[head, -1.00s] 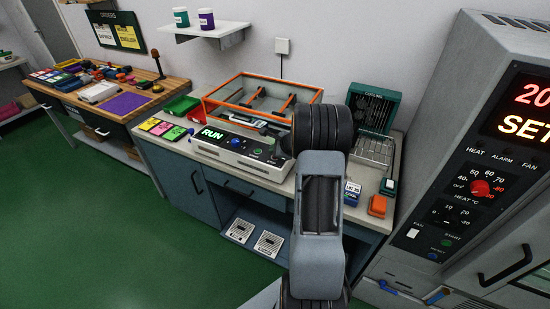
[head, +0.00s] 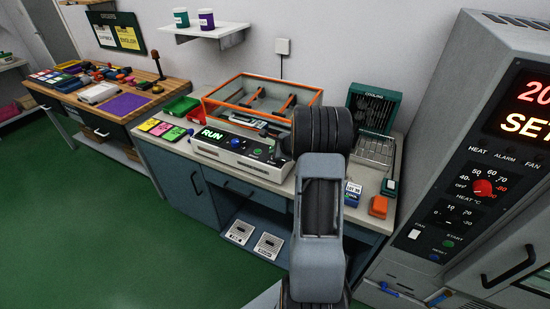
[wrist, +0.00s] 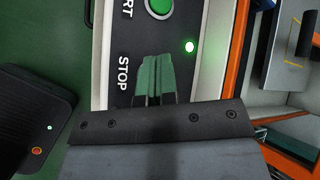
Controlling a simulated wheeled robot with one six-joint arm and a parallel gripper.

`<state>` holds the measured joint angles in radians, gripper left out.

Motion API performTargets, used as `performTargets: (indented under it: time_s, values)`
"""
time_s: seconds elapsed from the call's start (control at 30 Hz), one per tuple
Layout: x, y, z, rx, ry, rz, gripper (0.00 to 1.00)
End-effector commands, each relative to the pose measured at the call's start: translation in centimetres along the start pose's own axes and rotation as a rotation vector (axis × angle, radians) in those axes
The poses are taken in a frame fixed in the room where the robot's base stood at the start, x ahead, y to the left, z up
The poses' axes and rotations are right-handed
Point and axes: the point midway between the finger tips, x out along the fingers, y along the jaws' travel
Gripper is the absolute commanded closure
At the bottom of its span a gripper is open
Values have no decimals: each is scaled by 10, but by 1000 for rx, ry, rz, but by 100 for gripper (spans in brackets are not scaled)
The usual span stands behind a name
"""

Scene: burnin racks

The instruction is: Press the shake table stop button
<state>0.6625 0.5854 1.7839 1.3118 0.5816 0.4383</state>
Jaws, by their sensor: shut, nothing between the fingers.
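A lit green RUN display (head: 212,134) shows on that panel. In the wrist view the panel (wrist: 122,40) has a round green start button (wrist: 159,6), a lit green lamp (wrist: 189,46) and the word STOP (wrist: 124,73). My gripper (wrist: 155,62) is shut and empty, its green fingertips over the panel beside the STOP lettering. The stop button is not visible there; the fingers may cover it. I cannot tell whether they touch the panel.
A chamber with red digits (head: 537,90) and a red knob (head: 483,187) stands at the right. Coloured cards (head: 160,128) and a green bin (head: 181,106) lie left of the shake table. The green floor is clear.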

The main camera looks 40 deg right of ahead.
Motion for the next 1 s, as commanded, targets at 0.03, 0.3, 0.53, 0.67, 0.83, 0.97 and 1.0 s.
performTargets:
  time_s: [0.03,0.3,0.53,0.67,0.83,0.97,1.0]
  values:
    - [1,0,0,0,0,0,100]
    - [3,2,-2,0,0,0,100]
    - [4,3,-3,0,0,0,100]
    - [4,3,-3,0,0,0,100]
    - [3,2,-2,0,0,1,100]
    - [0,0,0,0,0,0,100]
    - [-2,-1,1,0,0,0,100]
